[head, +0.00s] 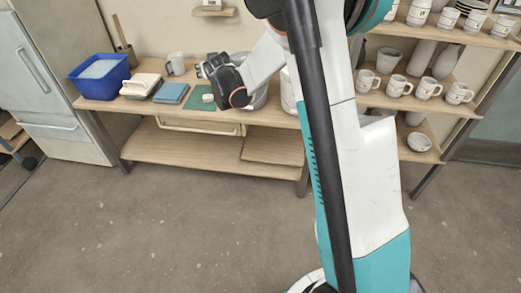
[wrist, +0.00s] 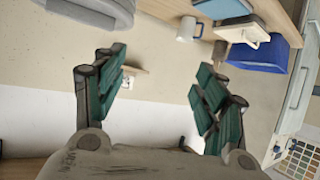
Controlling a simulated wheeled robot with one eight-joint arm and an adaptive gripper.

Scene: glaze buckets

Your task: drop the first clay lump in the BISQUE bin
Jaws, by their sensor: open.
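My gripper (head: 206,70) is above the workbench in the head view, left of my arm. In the wrist view its two teal-padded fingers stand wide apart, with nothing between them (wrist: 160,65). A small whitish lump (head: 208,98) lies on a green mat (head: 197,104) just below the gripper; it looks like clay. A grey bucket (head: 260,97) stands right of the gripper, partly hidden by it; a grey rounded rim (wrist: 95,10) shows at the wrist view's top left. A white bucket (head: 288,92) is partly hidden by my arm. No BISQUE label is readable.
A blue tub (head: 99,78), a cream block-like item (head: 140,85), a blue book (head: 171,93) and a grey mug (head: 175,64) stand left on the bench (head: 120,104). Shelves of mugs (head: 398,85) are at right, a fridge (head: 45,90) at far left. The floor in front is clear.

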